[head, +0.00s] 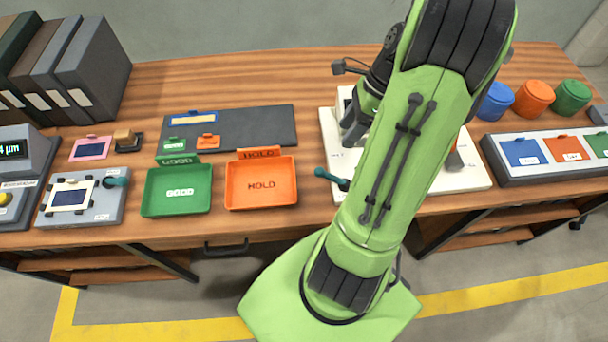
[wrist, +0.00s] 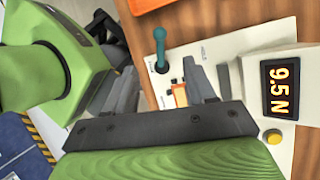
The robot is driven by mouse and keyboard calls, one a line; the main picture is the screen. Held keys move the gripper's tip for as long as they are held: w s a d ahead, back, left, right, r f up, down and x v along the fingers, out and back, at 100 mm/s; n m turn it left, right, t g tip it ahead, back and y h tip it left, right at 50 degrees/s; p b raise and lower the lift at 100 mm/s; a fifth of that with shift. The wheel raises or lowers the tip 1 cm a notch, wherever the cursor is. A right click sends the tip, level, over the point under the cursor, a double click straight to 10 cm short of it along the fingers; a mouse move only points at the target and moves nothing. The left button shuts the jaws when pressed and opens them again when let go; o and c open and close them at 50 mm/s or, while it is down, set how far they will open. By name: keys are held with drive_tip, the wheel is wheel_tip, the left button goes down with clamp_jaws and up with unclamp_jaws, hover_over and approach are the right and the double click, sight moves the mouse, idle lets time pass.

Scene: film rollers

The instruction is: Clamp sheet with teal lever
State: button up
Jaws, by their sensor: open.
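A teal lever (head: 332,178) stands at the front left of a white base plate (head: 470,178); it also shows in the wrist view (wrist: 160,46). My gripper (head: 356,124) is over the left part of this plate, mostly hidden by my arm in the head view. In the wrist view my gripper (wrist: 168,84) is open, with its fingers apart and the lever beyond them. A small orange-edged piece (wrist: 180,94) shows between the fingers; I cannot tell whether it is the sheet or whether it is touched.
A display (wrist: 281,90) reads 9.5 N beside the fingers. The green tray (head: 150,205) and orange tray (head: 236,200) stand left of the plate. Coloured cups (head: 534,97) and a panel of coloured swatches (head: 505,181) are at right. Binders (head: 95,70) stand at back left.

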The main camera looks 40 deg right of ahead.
sight(322, 168)
drive_tip(key=b+x, duration=0.6)
drive_tip(key=x, duration=1)
drive_tip(key=shift+b, duration=0.35)
clamp_jaws()
